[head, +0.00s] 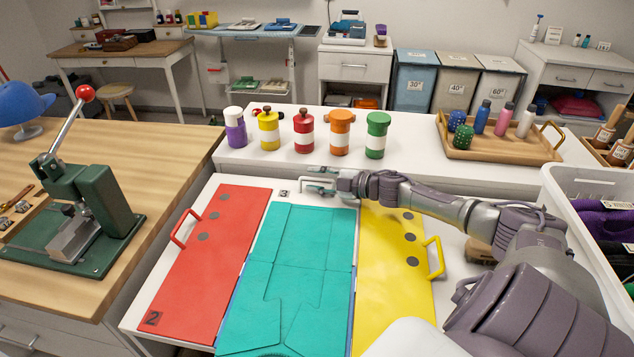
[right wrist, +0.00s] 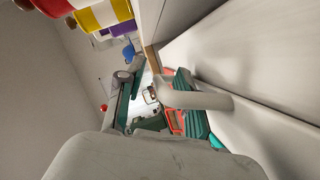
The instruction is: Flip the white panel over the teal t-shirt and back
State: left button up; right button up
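The teal t-shirt (head: 300,265) lies flat and folded on the middle of the folding board, between the red and yellow panels. The white panel (head: 283,191), marked 3, shows only as a pale strip behind the shirt's far edge; the rest of it seems covered. My right gripper (head: 318,184) is at the white handle by that far edge. In the right wrist view, its two fingers (right wrist: 160,105) stand apart, with the white handle (right wrist: 200,99) close to one finger. I cannot tell whether they touch. My left gripper is out of view.
The red panel (head: 210,255) with its red handle lies flat at left, the yellow panel (head: 398,275) at right. Several coloured jars (head: 303,130) stand on the white counter behind. A green press (head: 85,215) stands left; a white bin (head: 590,215) is at right.

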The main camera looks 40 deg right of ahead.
grip_shut()
dwell(0.4)
